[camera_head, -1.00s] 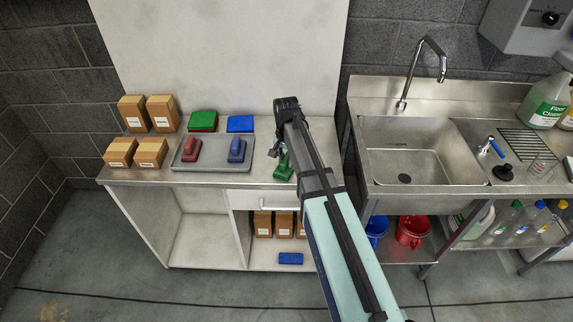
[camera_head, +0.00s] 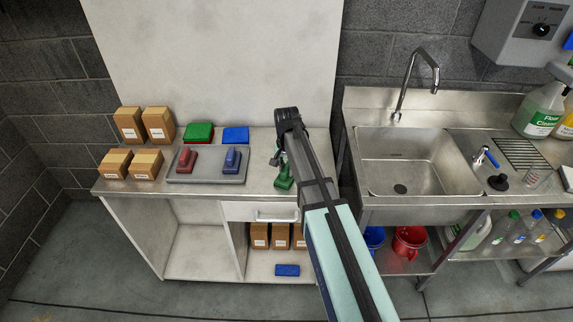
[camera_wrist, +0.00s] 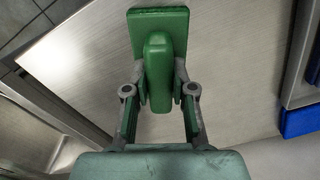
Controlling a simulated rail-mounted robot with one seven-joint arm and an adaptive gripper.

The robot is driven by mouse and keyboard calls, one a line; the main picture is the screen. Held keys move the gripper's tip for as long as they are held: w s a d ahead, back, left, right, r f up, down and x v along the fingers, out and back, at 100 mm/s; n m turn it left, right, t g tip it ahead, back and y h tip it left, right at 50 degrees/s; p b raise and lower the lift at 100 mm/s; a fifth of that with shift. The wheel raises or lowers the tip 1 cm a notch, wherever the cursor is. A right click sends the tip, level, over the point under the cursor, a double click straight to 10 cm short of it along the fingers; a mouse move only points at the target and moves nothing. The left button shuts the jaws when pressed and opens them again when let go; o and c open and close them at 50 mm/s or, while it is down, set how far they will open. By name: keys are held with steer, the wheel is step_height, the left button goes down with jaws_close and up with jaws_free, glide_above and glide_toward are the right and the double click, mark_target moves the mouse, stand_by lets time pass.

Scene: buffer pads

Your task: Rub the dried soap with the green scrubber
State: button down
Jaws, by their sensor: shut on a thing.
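The green scrubber (camera_head: 284,178) is over the right part of the steel counter top, right of the grey tray. My gripper (camera_wrist: 159,86) is shut on its handle, one finger on each side. In the wrist view the green scrubber (camera_wrist: 158,40) has its wide base toward the top, over bare steel; I cannot tell whether it touches the counter. My arm hides part of the counter in the head view. I cannot make out dried soap in either view.
The grey tray (camera_head: 208,177) holds a red scrubber (camera_head: 187,159) and a blue scrubber (camera_head: 232,161). Green (camera_head: 199,132) and blue (camera_head: 236,134) pads lie behind it, cartons (camera_head: 130,123) at the left. A sink (camera_head: 420,165) with a tall faucet (camera_head: 411,75) stands right.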

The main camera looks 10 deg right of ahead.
mark_target(287, 184)
steer(key=s, duration=0.2)
steer(key=s+a, duration=0.1)
steer(key=s, duration=0.2)
steer(key=shift+w+r+p, duration=0.15)
steer(key=shift+r+p, duration=0.2)
steer(key=shift+p, duration=0.25)
step_height(287, 184, up, 2)
steer(key=shift+w+r, duration=0.1)
step_height(287, 184, up, 5)
steer(key=p, duration=0.4)
steer(key=shift+r, duration=0.15)
